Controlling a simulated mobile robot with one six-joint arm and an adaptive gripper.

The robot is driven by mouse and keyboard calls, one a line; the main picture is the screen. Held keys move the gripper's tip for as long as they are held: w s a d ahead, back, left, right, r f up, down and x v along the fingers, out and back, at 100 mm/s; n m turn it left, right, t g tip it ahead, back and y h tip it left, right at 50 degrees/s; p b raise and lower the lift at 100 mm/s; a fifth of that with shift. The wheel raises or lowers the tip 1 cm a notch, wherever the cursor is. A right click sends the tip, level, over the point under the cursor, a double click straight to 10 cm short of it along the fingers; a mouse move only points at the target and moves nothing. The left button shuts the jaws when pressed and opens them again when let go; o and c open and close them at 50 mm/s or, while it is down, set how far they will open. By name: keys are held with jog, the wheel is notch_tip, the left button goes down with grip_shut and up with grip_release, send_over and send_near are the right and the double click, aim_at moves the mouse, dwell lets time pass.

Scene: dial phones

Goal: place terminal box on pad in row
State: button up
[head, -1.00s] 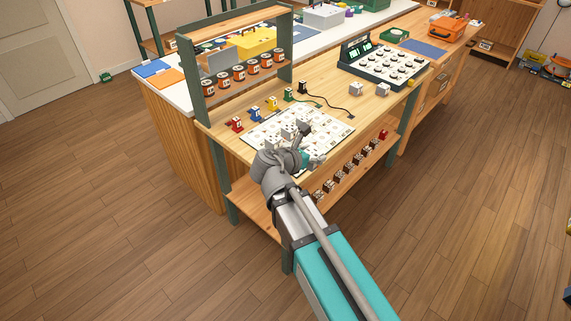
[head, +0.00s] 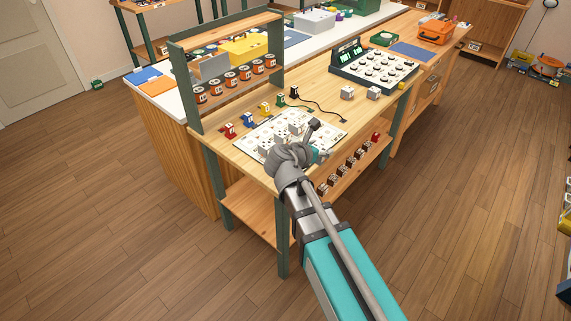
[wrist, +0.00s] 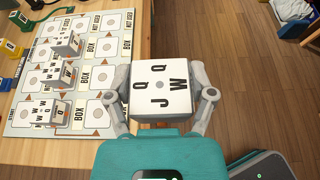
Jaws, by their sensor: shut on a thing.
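A white terminal box (wrist: 162,88) lettered Q, Q, J and W is held between the two grey fingers of my gripper (wrist: 163,98). The fingers grip its left and right sides. In the wrist view the box is over the bench's edge, right of the white board (wrist: 20,118), and apart from it. The board has rows of pads with round marks, some labelled BOX. Several lettered white boxes (wrist: 60,73) stand on it in a line.
Coloured blocks with cords, one of them red (head: 229,131), line the board's far-left side. Two loose white boxes (head: 347,92) stand near the dial console (head: 375,66). A lower shelf (head: 345,171) holds several small dark items.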

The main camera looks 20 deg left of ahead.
dwell(0.3)
jog(key=w+a+f+b, duration=0.2)
jog(key=a, duration=0.1)
jog(key=w+a+f+b, duration=0.1)
jog(key=a+f+b, duration=0.2)
jog(key=a, duration=0.1)
jog(key=w+a+f+b, duration=0.2)
jog(key=a+f+b, duration=0.1)
jog(key=a, duration=0.1)
jog(key=shift+w+f, duration=0.1)
jog(key=shift+w, duration=0.25)
jog(key=shift+w+a+f+b, duration=0.2)
jog(key=shift+a+f+b, duration=0.2)
jog(key=shift+b, duration=0.15)
jog(key=shift+f, duration=0.1)
jog(key=shift+w+a+f+b, duration=0.2)
jog(key=shift+a+f+b, duration=0.15)
jog(key=shift+f+b, duration=1.6)
jog(key=shift+b, duration=0.05)
jog(key=shift+f, duration=0.1)
